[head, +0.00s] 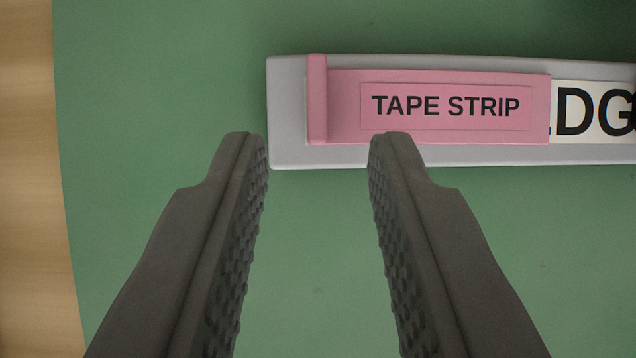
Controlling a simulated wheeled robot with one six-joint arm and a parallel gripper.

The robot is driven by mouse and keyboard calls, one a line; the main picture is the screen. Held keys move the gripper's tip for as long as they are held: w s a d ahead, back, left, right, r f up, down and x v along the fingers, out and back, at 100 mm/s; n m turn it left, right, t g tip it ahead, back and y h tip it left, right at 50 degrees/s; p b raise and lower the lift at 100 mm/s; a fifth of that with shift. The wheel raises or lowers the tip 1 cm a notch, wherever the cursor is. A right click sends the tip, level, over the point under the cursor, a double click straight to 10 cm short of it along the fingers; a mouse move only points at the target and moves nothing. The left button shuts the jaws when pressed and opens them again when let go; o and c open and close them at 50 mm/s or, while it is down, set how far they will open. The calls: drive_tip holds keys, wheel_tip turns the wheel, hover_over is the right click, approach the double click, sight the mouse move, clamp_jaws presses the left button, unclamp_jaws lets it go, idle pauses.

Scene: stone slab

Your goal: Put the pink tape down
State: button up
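The pink tape (440,138) is a flat pink strip with a raised ridge at its left end and a label reading "TAPE STRIP". It lies along a long pale grey bar (287,120) in the upper right of the head view. My gripper (318,140) is open, its two dark ridged fingers apart with nothing between them. I cannot tell whether the fingertip touches the tape or bar.
A white label (592,87) with large black letters, partly covered by the tape, continues along the bar to the right edge. The green surface (160,110) is clear to the left and below. A light wooden surface (25,180) lies beyond its left edge.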

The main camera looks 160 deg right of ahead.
drive_tip(key=v, duration=0.8)
drive_tip(key=s+r+m+t, duration=0.1)
drive_tip(key=s+r+t, duration=0.2)
drive_tip(key=s, duration=0.7)
drive_tip(key=s+a+r+m+t+h, duration=0.1)
drive_tip(key=s+r+t, duration=0.3)
drive_tip(key=s, duration=0.7)
drive_tip(key=s+a+r+m+t+h, duration=0.1)
drive_tip(key=s+r+t, duration=0.3)
drive_tip(key=s, duration=0.6)
wheel_tip(320, 180, up, 2)
drive_tip(key=shift+s+r+m, duration=0.2)
drive_tip(key=shift+s+m, duration=0.05)
drive_tip(key=shift+m, duration=0.05)
